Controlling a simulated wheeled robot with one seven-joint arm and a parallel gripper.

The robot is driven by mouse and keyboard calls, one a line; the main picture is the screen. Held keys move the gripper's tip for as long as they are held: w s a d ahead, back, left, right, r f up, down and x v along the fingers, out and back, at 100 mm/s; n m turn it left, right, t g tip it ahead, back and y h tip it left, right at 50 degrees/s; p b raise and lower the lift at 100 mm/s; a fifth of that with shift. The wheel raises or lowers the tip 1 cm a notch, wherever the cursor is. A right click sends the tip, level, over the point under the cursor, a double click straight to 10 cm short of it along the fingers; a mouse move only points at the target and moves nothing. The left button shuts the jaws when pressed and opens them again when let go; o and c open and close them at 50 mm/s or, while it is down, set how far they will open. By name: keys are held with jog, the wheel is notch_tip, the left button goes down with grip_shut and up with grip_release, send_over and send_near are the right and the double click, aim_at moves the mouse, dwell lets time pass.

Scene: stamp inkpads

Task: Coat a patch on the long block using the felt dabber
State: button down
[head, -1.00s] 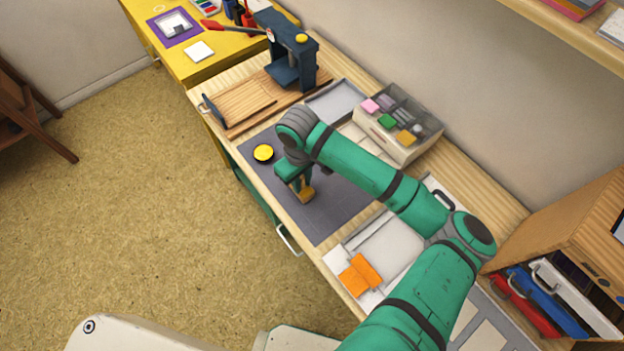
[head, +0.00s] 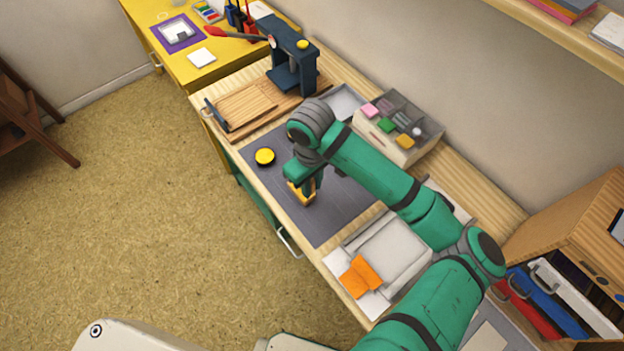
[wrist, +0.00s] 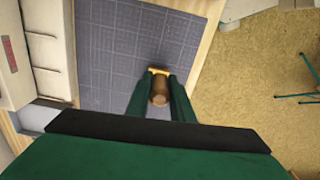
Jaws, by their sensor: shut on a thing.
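My gripper (head: 307,188) is low over the dark grey gridded mat (head: 345,208), near its front edge. In the wrist view my fingers (wrist: 160,98) are shut on a brown wooden cylinder (wrist: 159,95), which looks like the felt dabber's handle. A yellow-orange piece (wrist: 158,71) shows at its far end. In the head view a yellow-orange piece (head: 297,195) shows around the fingertips. I cannot tell whether it is part of the dabber or the long block, nor whether it touches the mat. The dabber's felt face is hidden.
A round yellow inkpad (head: 264,156) lies left of my gripper. A dark blue press (head: 292,60) on a wooden base stands behind it. A compartment box (head: 395,150) with coloured pads is at the back. Orange pieces (head: 360,277) lie on white sheets at the right. Much of the mat is clear.

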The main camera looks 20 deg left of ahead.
jog(key=shift+r, duration=1.2)
